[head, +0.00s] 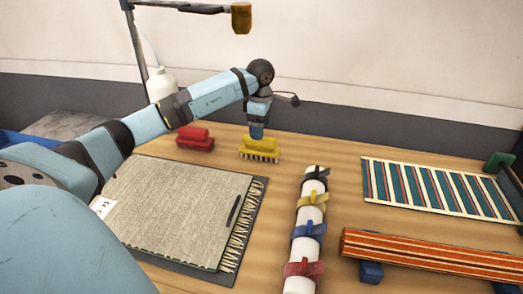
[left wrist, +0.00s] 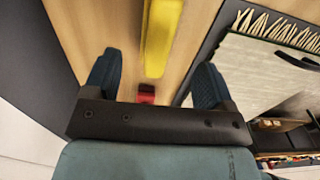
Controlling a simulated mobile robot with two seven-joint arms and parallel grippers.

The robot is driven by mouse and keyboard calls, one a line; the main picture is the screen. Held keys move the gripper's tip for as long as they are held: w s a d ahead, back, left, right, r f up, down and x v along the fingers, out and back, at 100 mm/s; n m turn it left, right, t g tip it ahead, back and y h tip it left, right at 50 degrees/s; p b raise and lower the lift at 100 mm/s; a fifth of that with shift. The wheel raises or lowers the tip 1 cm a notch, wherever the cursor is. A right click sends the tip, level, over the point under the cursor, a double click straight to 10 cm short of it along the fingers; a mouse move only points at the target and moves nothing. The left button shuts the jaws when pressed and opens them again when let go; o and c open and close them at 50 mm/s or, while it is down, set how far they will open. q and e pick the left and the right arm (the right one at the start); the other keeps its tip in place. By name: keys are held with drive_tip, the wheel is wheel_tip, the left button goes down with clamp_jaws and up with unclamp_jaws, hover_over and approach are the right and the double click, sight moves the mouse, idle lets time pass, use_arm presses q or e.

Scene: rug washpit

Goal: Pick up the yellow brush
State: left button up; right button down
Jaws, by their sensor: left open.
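The yellow brush (head: 260,145) lies bristles down on the wooden table near its back edge. It also shows in the left wrist view (left wrist: 161,38), lengthwise between the two blue fingers and beyond their tips. My left gripper (head: 257,134) is right above the brush in the head view, pointing down. In the left wrist view the left gripper (left wrist: 158,61) is open with nothing held. I cannot tell whether the fingers touch the brush. My right gripper is not in view.
A red brush (head: 195,139) lies just left of the yellow one. A grey fringed rug (head: 185,205) lies in front. A white roll (head: 303,235) with coloured straps, a striped rug (head: 435,188) and an orange striped bundle (head: 430,254) are to the right. A lamp (head: 241,17) hangs above.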

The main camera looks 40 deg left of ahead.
sight(260, 146)
use_arm(q)
wheel_tip(260, 146, down, 8)
drive_tip(key=shift+r, duration=0.1)
drive_tip(key=c, duration=1.1)
